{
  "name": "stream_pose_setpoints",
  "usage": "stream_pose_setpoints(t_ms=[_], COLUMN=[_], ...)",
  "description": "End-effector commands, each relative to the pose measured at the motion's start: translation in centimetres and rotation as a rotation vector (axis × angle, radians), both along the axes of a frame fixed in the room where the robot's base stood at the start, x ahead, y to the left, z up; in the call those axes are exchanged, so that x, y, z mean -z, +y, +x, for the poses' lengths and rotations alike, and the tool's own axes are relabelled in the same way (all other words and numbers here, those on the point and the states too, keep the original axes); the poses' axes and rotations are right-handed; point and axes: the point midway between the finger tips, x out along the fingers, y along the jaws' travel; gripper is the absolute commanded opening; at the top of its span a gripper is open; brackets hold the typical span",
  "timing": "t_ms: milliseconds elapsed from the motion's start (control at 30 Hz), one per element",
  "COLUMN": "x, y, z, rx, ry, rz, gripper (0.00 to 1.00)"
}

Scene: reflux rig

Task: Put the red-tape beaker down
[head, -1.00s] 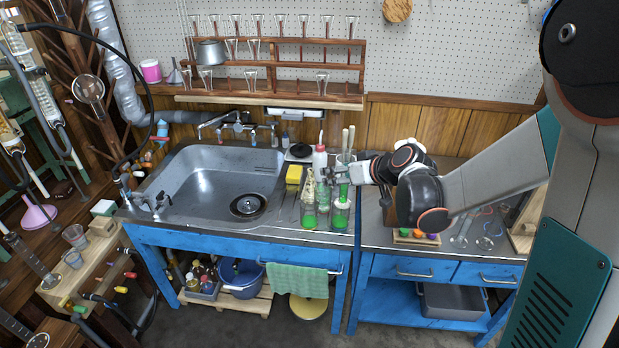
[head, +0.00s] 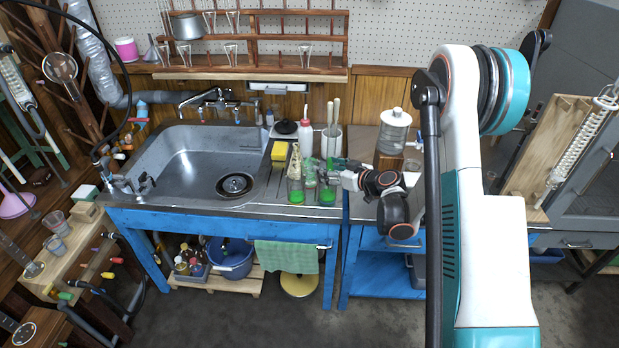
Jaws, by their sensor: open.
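A small group of glass beakers holding green liquid stands on the metal counter just right of the sink. The front left beaker (head: 296,195) and the front right beaker (head: 328,196) both stand upright. Another greenish glass (head: 310,172) stands behind them. I cannot make out red tape on any of them, so I cannot tell which one carries it. My gripper (head: 328,171) is open and comes in from the right, low at the top of the front right beaker. Its fingers partly cover that beaker's upper part, and contact cannot be told.
The sink (head: 188,160) lies left of the beakers. A yellow sponge (head: 279,151), a white bottle with a red tip (head: 304,138) and a tool holder (head: 331,141) stand close behind. A clear jar (head: 393,131) stands farther right. A green towel (head: 286,257) hangs below.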

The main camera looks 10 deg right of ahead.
Motion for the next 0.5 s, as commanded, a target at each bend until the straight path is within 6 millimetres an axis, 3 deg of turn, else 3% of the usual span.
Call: stream_pose_setpoints(t_ms=[200, 500], x=[1.6, 2.0], y=[1.7, 2.4], z=[3.3, 4.8], rx=[-0.001, 0.0], ry=[0.001, 0.001], rz=[-0.001, 0.0], gripper=[0.56, 0.56])
